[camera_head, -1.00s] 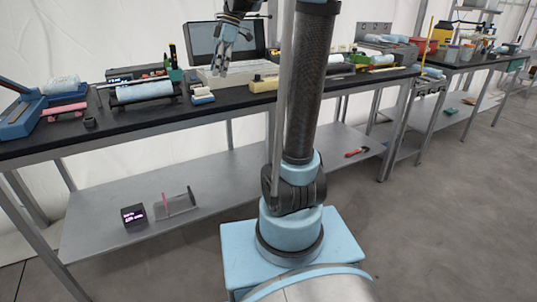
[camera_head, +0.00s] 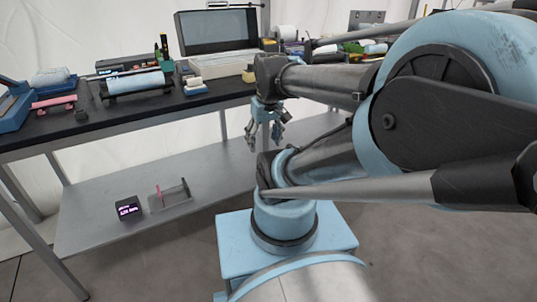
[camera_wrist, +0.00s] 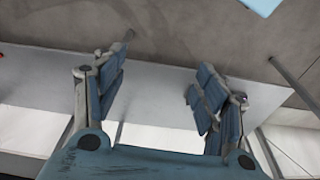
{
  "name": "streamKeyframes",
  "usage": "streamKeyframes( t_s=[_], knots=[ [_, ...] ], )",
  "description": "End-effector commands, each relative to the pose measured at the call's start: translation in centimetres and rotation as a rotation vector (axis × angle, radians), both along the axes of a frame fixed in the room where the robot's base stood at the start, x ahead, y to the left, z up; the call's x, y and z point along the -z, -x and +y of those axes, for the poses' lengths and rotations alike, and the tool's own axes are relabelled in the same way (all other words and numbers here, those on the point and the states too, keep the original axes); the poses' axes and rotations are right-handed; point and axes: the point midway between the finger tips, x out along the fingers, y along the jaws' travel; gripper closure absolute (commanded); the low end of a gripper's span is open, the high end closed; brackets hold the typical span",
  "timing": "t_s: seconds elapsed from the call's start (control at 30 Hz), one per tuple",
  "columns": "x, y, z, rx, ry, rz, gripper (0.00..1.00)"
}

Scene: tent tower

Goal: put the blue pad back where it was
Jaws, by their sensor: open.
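I cannot tell for certain which piece is the blue pad. My gripper (camera_head: 265,141) points down in front of the bench's front edge, right of the stack and apart from it. Its fingers are spread with nothing between them. In the wrist view my gripper (camera_wrist: 160,95) is also open and empty, with the grey lower shelf and the floor beyond; no pad shows there.
The black bench (camera_head: 60,124) carries a blue roll on a stand (camera_head: 135,82), a pink piece (camera_head: 54,103) and the open grey case (camera_head: 216,34). The lower shelf (camera_head: 110,222) holds a small dark display box (camera_head: 128,208); much of it is bare.

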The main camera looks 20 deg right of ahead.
Motion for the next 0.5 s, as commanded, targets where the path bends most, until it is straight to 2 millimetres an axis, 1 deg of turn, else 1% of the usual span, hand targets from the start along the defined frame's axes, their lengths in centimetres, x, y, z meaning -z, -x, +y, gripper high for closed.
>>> streamKeyframes(
  t_s=[0.03, 0.1, 0.2, 0.3, 0.5],
  knots=[
    [1.2, 0.9, -0.4, 0.049, 0.004, -0.006, 0.35],
    [2.5, 1.7, -0.8, 0.108, 0.006, -0.013, 0.35],
    [3.6, 2.4, -1.0, 0.164, 0.009, -0.020, 0.35],
    [4.1, 2.7, -1.1, 0.188, 0.010, -0.024, 0.35],
    [4.1, 2.7, -1.1, 0.193, 0.009, -0.023, 0.35]
  ],
)
